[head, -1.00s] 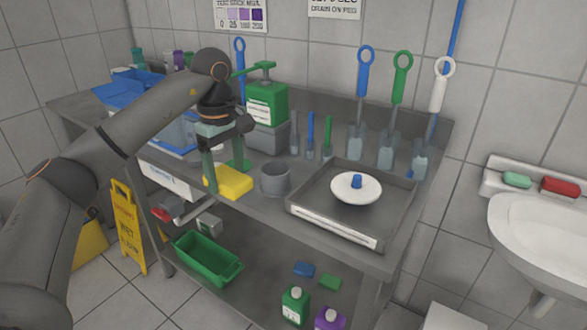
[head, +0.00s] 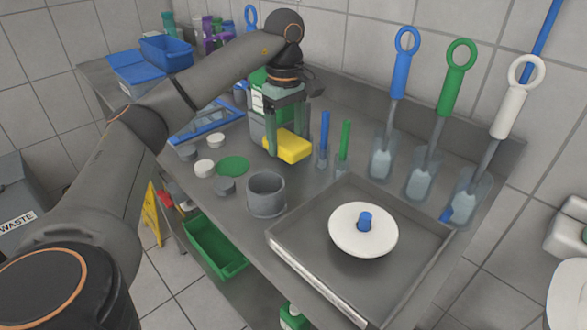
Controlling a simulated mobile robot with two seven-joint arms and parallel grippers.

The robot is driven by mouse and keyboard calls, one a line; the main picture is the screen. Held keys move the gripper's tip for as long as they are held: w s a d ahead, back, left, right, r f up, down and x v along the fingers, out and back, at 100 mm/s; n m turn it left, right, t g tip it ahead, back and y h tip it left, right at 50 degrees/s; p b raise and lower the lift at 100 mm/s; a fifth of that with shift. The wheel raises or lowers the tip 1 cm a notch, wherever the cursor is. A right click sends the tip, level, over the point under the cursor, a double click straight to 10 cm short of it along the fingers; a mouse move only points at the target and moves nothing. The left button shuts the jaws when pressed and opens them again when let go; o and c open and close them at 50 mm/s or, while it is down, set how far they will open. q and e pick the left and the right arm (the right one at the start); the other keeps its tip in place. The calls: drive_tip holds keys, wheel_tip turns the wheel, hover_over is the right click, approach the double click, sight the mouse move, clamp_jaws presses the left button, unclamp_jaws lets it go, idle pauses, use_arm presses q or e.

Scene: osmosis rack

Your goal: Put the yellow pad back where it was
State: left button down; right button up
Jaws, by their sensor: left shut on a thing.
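The yellow pad (head: 292,148) is held in my left gripper (head: 284,142), which comes down from above with its fingers shut on the pad. The pad is in front of the green jug (head: 258,98), whose body is partly hidden by the gripper, and left of the blue-handled and green-handled small tools. I cannot tell whether the pad touches the steel worktop or hangs just above it. My right gripper is not in view.
A grey cup (head: 266,193) stands on the worktop, with a green disc (head: 232,166) and several small round pieces to its left.

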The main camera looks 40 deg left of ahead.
sight(285, 139)
use_arm(q)
wheel_tip(285, 139, down, 3)
drive_tip(key=shift+s+f, duration=0.1)
drive_tip(key=shift+s, duration=0.05)
drive_tip(key=shift+f, duration=0.6)
wheel_tip(285, 139, down, 2)
drive_tip(key=shift+f, duration=0.2)
drive_tip(key=shift+f+b, duration=0.3)
drive_tip(key=shift+f, duration=0.1)
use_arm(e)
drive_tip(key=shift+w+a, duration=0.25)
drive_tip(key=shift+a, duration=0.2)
use_arm(q)
drive_tip(key=shift+f, duration=0.1)
drive_tip(key=shift+c, duration=1)
unclamp_jaws()
